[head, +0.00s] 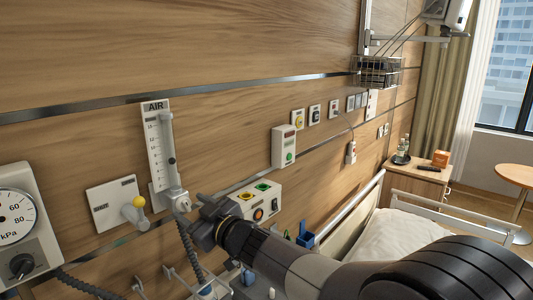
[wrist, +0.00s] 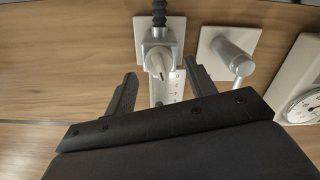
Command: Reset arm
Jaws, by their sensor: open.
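My arm reaches from the lower right of the head view toward the wood-panelled wall. My gripper (head: 207,212) is at its end, just right of the lower part of the AIR flowmeter (head: 158,140). In the wrist view my gripper (wrist: 160,82) has its two dark fingers spread apart. The flowmeter's grey fitting (wrist: 158,58) shows in the gap between them, farther off toward the wall. Nothing is held between the fingers. Whether a finger touches the fitting cannot be told.
A white outlet with a yellow-tipped knob (head: 112,203) and a pressure gauge (head: 18,222) are left of my gripper. A box with coloured ports (head: 256,203) is close on its right. The bed (head: 395,236) and bedside cabinet (head: 418,180) stand farther right. Hoses hang below.

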